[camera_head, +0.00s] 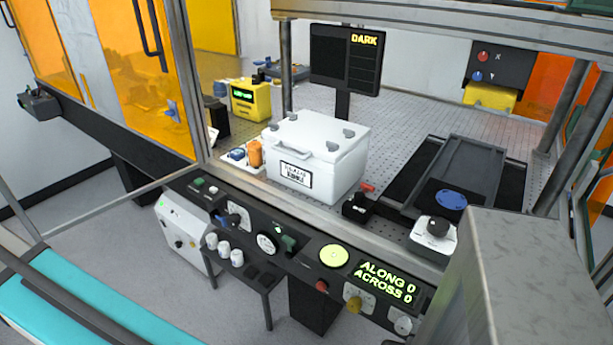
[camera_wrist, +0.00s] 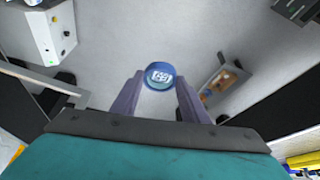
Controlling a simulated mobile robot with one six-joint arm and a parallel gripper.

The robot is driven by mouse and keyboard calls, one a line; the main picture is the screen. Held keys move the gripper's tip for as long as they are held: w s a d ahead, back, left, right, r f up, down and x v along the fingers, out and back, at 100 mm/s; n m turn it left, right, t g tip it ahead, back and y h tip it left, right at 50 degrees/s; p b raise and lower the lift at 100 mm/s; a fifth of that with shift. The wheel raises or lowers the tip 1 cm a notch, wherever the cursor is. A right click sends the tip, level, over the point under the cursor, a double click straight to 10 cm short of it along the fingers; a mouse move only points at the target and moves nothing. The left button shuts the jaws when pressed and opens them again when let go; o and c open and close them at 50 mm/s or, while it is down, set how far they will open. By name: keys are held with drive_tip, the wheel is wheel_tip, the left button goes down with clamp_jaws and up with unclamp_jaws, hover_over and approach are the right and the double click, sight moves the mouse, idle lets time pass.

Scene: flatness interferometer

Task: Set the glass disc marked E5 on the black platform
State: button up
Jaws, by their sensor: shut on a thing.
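In the wrist view my gripper (camera_wrist: 160,92) is shut on a round blue-rimmed disc (camera_wrist: 160,84), held between the two grey finger tips. The disc carries a white mark that I cannot read for certain. Grey floor shows far below it. The head view does not show my gripper or the held disc. There, a black platform (camera_head: 468,165) lies on the perforated table at the right. A blue round piece (camera_head: 451,200) sits at its near end. I cannot tell whether that piece is part of the platform.
A white lidded box (camera_head: 316,158) stands left of the platform. A black-knobbed white unit (camera_head: 434,237) and a small black block with a red lever (camera_head: 357,206) stand near the front edge. A control panel (camera_head: 290,245) runs along the front. A dark display (camera_head: 344,60) stands behind.

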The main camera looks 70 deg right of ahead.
drive_tip(key=s+d+r+m+g+h, duration=0.1)
drive_tip(key=s+d+m, duration=0.25)
drive_tip(key=d, duration=0.45)
drive_tip(key=s+d+r+m+h+p, duration=0.1)
drive_tip(key=s+d+m, duration=0.2)
drive_tip(key=s+d, duration=0.35)
drive_tip(key=s+d+m+g+h, duration=0.1)
drive_tip(key=s+d+m, duration=0.15)
drive_tip(key=d, duration=0.65)
drive_tip(key=s+d+r+m+g+h+p, duration=0.1)
drive_tip(key=s+d+r+m+g+p, duration=0.15)
drive_tip(key=s+d+m, duration=1.1)
drive_tip(key=s+d+r+m+g+y+p, duration=0.1)
drive_tip(key=s+m, duration=0.3)
drive_tip(key=s, duration=1.4)
drive_tip(key=s+d+r+m+g+y+p, duration=0.1)
drive_tip(key=s+m, duration=0.4)
drive_tip(key=s, duration=1.4)
drive_tip(key=s+d+r+m+g+y+p, duration=0.1)
drive_tip(key=s+d+r+m+g+y, duration=0.1)
drive_tip(key=s, duration=1.6)
wheel_tip(320, 180, up, 3)
drive_tip(key=m+y, duration=0.1)
drive_tip(key=m, duration=0.1)
drive_tip(key=shift+s+m, duration=0.3)
drive_tip(key=shift+m, duration=0.05)
drive_tip(key=shift+g, duration=0.25)
drive_tip(key=shift+w+d, duration=0.1)
drive_tip(key=shift+w, duration=0.1)
